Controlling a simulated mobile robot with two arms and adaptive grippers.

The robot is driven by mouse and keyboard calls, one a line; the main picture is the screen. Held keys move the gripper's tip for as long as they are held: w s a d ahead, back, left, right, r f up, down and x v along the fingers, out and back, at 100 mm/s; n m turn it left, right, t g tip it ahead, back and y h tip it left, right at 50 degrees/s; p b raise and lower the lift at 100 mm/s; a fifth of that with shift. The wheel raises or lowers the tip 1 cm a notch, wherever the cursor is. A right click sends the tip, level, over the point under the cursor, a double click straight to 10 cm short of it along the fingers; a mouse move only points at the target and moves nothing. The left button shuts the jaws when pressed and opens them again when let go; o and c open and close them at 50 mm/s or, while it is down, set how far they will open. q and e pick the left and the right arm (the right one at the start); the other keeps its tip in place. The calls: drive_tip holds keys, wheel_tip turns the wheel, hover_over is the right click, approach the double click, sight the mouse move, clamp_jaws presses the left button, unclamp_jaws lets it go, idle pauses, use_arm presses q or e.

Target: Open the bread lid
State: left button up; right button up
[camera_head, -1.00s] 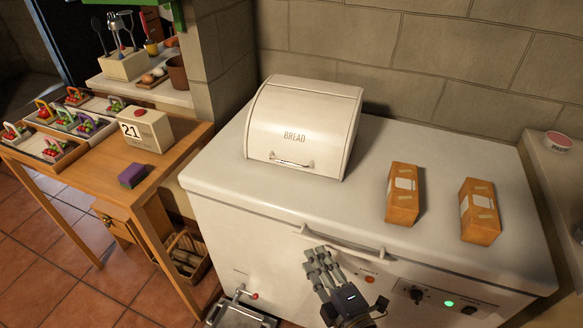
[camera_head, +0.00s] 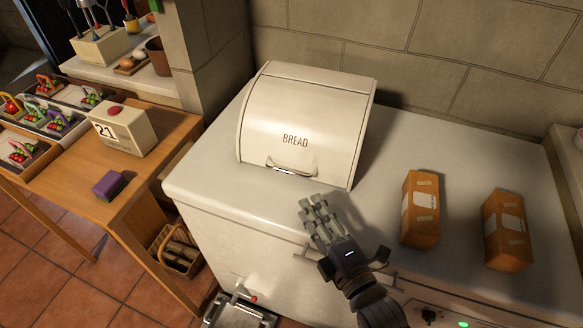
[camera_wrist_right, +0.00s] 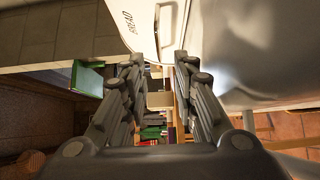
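The cream bread bin (camera_head: 300,110), marked BREAD, stands on the white chest top with its curved lid shut. The lid's handle (camera_head: 291,166) is low on the front. In the right wrist view, part of the bin (camera_wrist_right: 144,14) and its handle (camera_wrist_right: 167,16) show at the top edge, beyond the fingertips. My right gripper (camera_head: 316,206) is just below and right of the handle, apart from it. In the right wrist view, its fingers (camera_wrist_right: 156,62) are spread with nothing between them. My left gripper is out of view.
Two orange-brown packages (camera_head: 420,210) (camera_head: 507,229) stand on the chest top (camera_head: 385,150) to the right. A wooden table (camera_head: 158,150) at left holds a calendar block (camera_head: 125,131), a purple block (camera_head: 109,185) and small baskets. A stone wall rises behind the bin.

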drive_tip(key=shift+w+a+r, duration=0.1)
drive_tip(key=shift+w+a, duration=0.05)
drive_tip(key=shift+w, duration=0.1)
drive_tip(key=x, duration=0.3)
drive_tip(key=shift+w+a+r+p, duration=0.15)
drive_tip(key=shift+w+a+p, duration=0.15)
drive_tip(key=shift+w+p, duration=0.05)
drive_tip(key=x, duration=0.4)
drive_tip(key=shift+w, duration=0.2)
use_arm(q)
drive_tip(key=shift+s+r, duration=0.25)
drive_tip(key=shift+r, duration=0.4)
use_arm(e)
drive_tip(key=shift+x, duration=0.75)
drive_tip(key=shift+c, duration=0.3)
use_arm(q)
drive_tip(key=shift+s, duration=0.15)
use_arm(e)
clamp_jaws()
